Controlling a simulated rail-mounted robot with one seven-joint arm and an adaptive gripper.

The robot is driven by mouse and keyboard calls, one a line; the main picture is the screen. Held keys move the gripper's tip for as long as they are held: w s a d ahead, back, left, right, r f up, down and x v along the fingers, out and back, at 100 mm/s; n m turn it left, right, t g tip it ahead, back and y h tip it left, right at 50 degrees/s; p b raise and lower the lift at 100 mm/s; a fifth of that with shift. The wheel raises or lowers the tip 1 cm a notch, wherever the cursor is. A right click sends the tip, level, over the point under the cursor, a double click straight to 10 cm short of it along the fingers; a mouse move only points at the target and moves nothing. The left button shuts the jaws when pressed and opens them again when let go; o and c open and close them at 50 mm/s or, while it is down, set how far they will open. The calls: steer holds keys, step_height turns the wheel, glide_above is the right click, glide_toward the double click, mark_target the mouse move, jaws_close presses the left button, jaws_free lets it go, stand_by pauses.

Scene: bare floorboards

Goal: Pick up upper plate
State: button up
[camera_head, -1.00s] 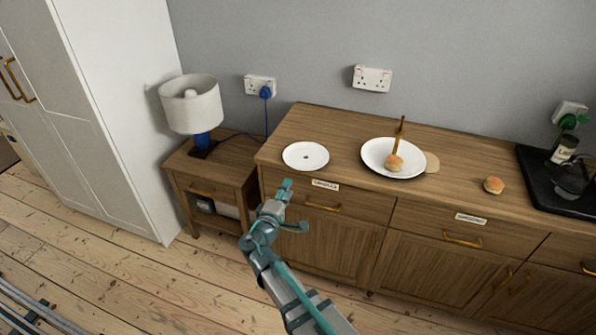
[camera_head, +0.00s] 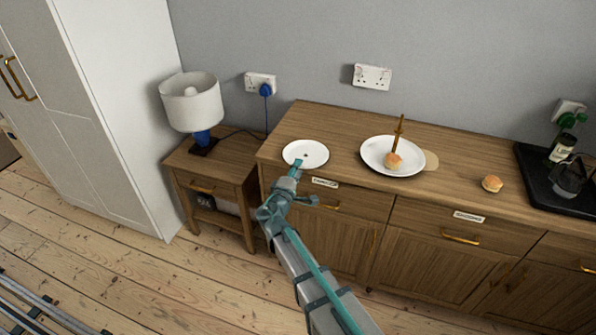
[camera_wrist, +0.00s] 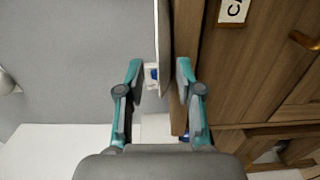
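A white plate (camera_head: 316,150) with a small dark spot in the middle lies near the left front edge of the wooden counter. Whether a second plate lies under it cannot be told. My gripper (camera_head: 297,166) is at the plate's near rim in the head view and covers a little of it. In the wrist view my gripper (camera_wrist: 159,80) is open. The plate shows edge-on as a pale strip (camera_wrist: 163,40) reaching between the lines of the two teal fingers, with no visible grip on it. A second, larger white plate (camera_head: 374,149) holds a bun and an upright brown item.
The wooden counter (camera_head: 345,120) has labelled drawers below its front edge. A lamp (camera_head: 192,105) stands on a side table at left. Wall sockets are behind.

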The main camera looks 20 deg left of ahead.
steer(key=shift+w, duration=0.15)
jaws_close()
stand_by(0.4)
steer(key=shift+r, duration=0.1)
step_height(320, 180, up, 2)
steer(key=shift+r+p, duration=0.2)
steer(key=shift+p, duration=0.1)
stand_by(0.4)
